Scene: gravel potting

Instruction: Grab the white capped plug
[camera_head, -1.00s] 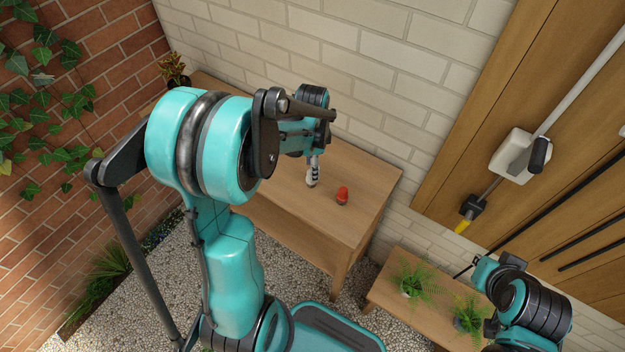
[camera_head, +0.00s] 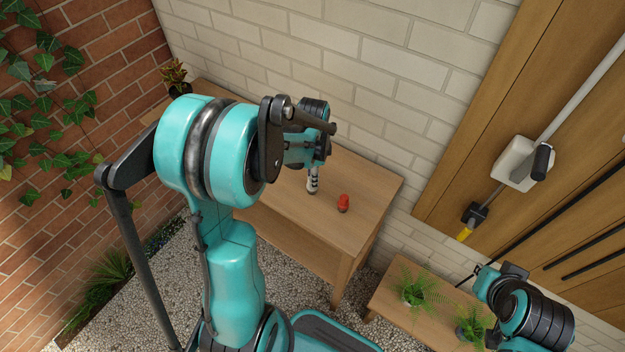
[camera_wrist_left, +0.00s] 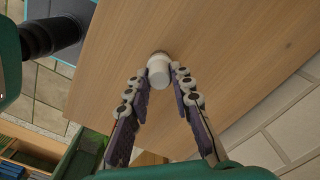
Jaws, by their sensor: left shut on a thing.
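The white capped plug (camera_wrist_left: 159,70) shows in the left wrist view as a small white cylinder with a rounded cap, over the wooden table top. My left gripper (camera_wrist_left: 158,76) is shut on it, with one jointed finger on each side. In the head view my left gripper (camera_head: 313,182) points down at the table, left of a small red item, and the plug cannot be made out there. My right arm shows at the lower right, but its gripper cannot be seen.
The red item (camera_head: 343,203) stands on the wooden table (camera_head: 368,190), close to the right of my left gripper. A lower bench (camera_head: 385,299) with green potted ferns (camera_head: 415,290) is at the lower right. A brick wall (camera_head: 400,60) stands behind the table.

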